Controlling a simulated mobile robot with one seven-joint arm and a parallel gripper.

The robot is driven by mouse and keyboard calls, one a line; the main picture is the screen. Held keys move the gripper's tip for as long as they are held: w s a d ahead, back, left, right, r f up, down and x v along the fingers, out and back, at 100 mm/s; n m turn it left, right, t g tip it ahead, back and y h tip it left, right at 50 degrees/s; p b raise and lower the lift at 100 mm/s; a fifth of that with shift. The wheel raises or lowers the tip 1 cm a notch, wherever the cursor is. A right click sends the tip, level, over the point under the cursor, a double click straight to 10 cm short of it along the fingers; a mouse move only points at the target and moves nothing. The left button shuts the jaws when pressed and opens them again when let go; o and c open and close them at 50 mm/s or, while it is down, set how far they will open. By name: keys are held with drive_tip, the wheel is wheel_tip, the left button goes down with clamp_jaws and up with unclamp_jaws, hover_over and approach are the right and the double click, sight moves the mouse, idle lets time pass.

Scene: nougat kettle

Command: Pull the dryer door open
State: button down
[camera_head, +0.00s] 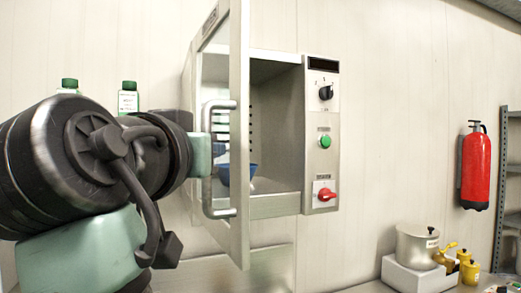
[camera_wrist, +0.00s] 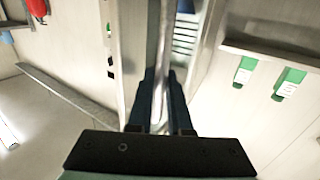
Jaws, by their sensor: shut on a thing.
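The dryer (camera_head: 275,205) is a metal box on the wall with a control panel at its right. Its door (camera_head: 239,130) stands open, swung out toward me and seen nearly edge-on. A grey bar handle (camera_head: 208,190) runs upright on the door's left face. My gripper (camera_head: 204,155) reaches it from the left and is shut on the handle. In the wrist view the dark fingers (camera_wrist: 161,85) close around the bar, and the door panel runs up beside it. The fingertips are partly hidden in the head view. A blue bowl (camera_head: 225,174) sits inside the dryer.
The panel carries a black knob (camera_head: 326,93), a green button (camera_head: 325,141) and a red switch (camera_head: 326,194). Green-capped bottles (camera_head: 129,100) stand behind my arm. A pot (camera_head: 416,246) stands at lower right. A fire extinguisher (camera_head: 476,170) hangs at right.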

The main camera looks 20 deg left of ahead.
drive_tip(key=shift+s+a+r, duration=0.15)
drive_tip(key=shift+s+a, duration=0.25)
drive_tip(key=shift+a, duration=0.25)
drive_tip(key=c, duration=1.2)
unclamp_jaws()
drive_tip(key=shift+c, duration=0.2)
drive_tip(key=o, duration=0.4)
drive_tip(key=shift+w+a, duration=0.1)
drive_tip(key=shift+w, duration=0.05)
